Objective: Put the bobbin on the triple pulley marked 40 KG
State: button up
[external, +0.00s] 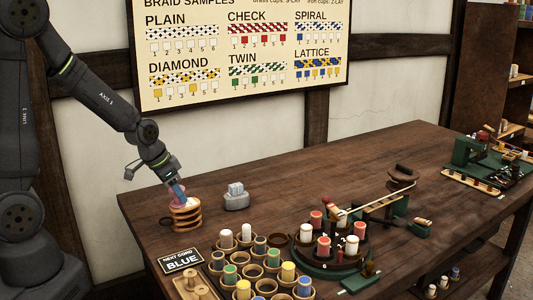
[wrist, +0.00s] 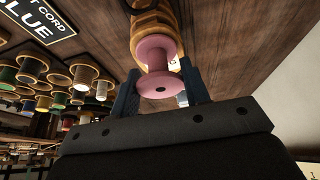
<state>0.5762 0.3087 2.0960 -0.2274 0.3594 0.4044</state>
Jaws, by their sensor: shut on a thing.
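My gripper (external: 177,190) is shut on a pink bobbin (wrist: 155,55), with one blue finger on each side of it in the wrist view. The bobbin is at the top of a tan, ringed wooden holder (external: 186,217) at the table's left end. I cannot tell whether its lower end is still inside the holder. A small grey block with several upright parts (external: 236,200), which looks like the triple pulley, stands to the right of the holder. No 40 KG mark is legible on it.
A sign reading "NEXT CORD BLUE" (external: 181,261) lies in front of the holder. Several cups with coloured bobbins (external: 243,290) fill the front of the table. A round braiding device (external: 330,262) with a long lever stands right of them. The table behind the grey block is clear.

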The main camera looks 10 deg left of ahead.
jog(key=shift+f, duration=0.2)
jog(key=o, duration=0.9)
jog(key=shift+o, duration=0.2)
jog(key=shift+r, duration=0.45)
jog(key=v, duration=1.1)
jog(key=shift+s+a+r, duration=0.15)
jog(key=shift+r, duration=0.05)
